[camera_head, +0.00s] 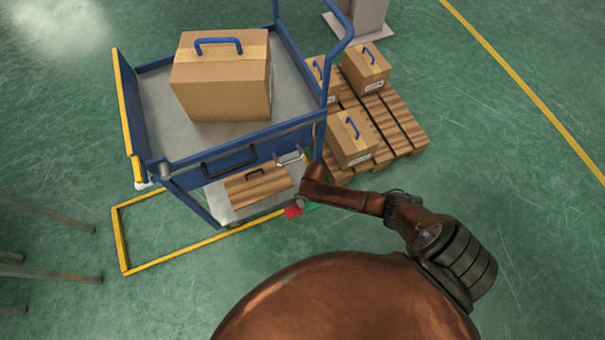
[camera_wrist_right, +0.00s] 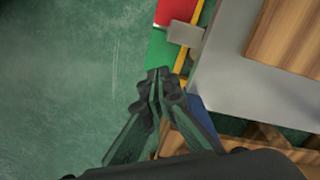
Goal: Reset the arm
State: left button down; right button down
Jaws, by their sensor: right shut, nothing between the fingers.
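My right arm (camera_head: 345,196) reaches in from the lower right of the head view, bent, with its far end beside the right front corner of the blue cart (camera_head: 240,140). My right gripper (camera_wrist_right: 158,76) shows in the wrist view with its two dark fingers together and nothing between them. My left arm and gripper are not in view.
A cardboard box with a blue handle (camera_head: 222,80) stands on the cart's top. A brown box (camera_head: 258,187) lies on its lower shelf. A wooden pallet (camera_head: 398,122) with several boxes stands right of the cart. Green floor (camera_head: 520,150) is clear at right.

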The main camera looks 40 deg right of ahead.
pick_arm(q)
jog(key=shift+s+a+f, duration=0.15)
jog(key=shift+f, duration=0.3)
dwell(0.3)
